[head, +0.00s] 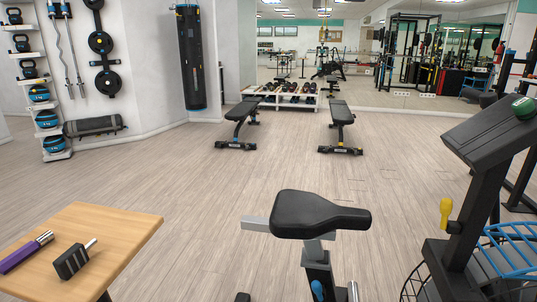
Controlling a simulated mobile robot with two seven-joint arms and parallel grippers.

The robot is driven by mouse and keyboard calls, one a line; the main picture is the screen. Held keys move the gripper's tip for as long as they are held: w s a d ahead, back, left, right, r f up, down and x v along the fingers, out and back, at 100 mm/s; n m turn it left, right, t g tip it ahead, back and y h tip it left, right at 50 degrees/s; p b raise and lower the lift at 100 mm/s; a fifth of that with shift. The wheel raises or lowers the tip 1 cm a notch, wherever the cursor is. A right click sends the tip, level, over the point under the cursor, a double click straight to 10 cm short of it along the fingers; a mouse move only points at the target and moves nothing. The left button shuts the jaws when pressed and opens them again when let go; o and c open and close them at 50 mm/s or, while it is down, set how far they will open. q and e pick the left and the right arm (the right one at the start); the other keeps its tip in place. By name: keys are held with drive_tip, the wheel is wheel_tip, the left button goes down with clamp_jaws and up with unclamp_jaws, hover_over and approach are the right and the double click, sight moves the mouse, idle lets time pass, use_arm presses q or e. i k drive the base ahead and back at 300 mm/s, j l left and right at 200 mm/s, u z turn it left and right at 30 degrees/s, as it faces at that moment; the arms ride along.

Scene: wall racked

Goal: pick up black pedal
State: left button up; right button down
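The black pedal (72,261) is a dark ridged block with a short metal spindle. It lies on the light wooden table (115,228) at the lower left. The spindle points up and to the right. Neither my left nor my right gripper shows in the head view, so I cannot see whether either is open or shut.
A purple-handled metal tool (25,254) lies left of the pedal on the table. An exercise bike saddle (310,214) stands at the bottom centre, right of the table. A blue wire basket (515,245) is at the lower right. The wooden floor beyond is open up to two benches.

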sight(66, 265)
drive_tip(key=u, duration=1.4)
drive_tip(key=i+j+z, duration=0.45)
drive_tip(key=k+l, duration=0.05)
